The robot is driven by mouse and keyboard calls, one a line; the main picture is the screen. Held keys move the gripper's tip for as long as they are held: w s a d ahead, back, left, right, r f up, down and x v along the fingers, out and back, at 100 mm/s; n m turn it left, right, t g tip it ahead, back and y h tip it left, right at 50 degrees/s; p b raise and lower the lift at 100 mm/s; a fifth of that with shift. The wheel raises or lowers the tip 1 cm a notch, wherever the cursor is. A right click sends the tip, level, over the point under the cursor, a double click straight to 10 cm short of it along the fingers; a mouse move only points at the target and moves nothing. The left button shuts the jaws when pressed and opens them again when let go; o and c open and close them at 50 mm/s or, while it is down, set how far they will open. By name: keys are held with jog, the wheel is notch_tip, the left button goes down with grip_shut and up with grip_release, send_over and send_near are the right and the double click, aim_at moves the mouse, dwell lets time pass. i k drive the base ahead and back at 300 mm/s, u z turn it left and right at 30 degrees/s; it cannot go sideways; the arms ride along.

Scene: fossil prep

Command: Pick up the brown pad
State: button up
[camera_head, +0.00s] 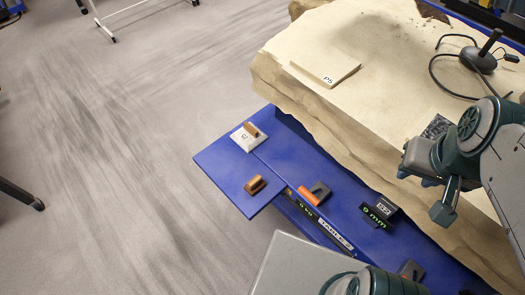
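A small brown pad (255,185) lies on the left part of the blue tabletop (222,177), near its front corner. It looks like a short block with a darker side. Another small brown piece (251,129) sits on a white labelled block (244,139) farther back; I cannot tell which of the two the task names. My gripper (425,190) is at the right, above the pale rock slab and well to the right of both brown pieces. Its two fingers are apart, with nothing visible between them.
An orange and grey piece (314,194) and a dark block with a green "9 mm" display (380,211) lie on the blue surface. A large rock slab (385,60) carries a flat "P5" tile (325,73) and a black cabled stand (480,58). Open floor (120,150) is at left.

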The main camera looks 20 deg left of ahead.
aim_at(257, 184)
jog(key=u, duration=3.05)
jog(key=i, duration=0.5)
jog(key=z, duration=3.1)
